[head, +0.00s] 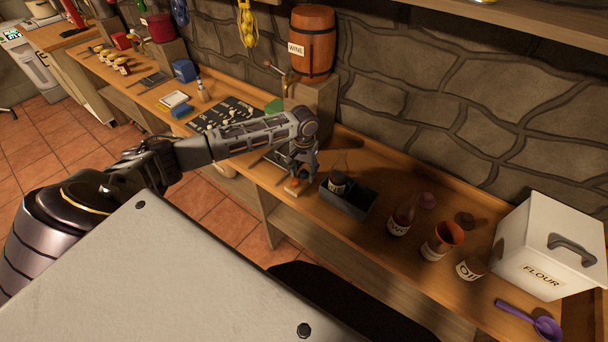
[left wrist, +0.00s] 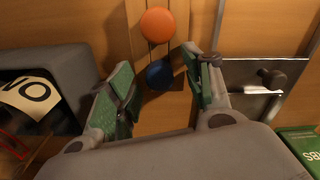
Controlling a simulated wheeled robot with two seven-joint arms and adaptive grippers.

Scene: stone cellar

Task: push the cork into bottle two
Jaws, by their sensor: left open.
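In the left wrist view, an orange round cork-like piece (left wrist: 158,25) and a blue one (left wrist: 160,74) sit on a narrow wooden block (left wrist: 146,113). My left gripper (left wrist: 157,68) is open above them, its green-padded fingers on either side of the blue piece, with nothing held. In the head view, my left gripper (head: 300,180) points down at the block, where the orange piece (head: 294,182) shows. A grey open holder (head: 350,203) stands just right of it, with a dark labelled bottle (head: 338,184) in it. The bottle's label is only partly readable. My right gripper is out of view.
A wine barrel (head: 312,43) stands behind my arm. A metal plate with a knob (left wrist: 272,78) lies right of the gripper.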

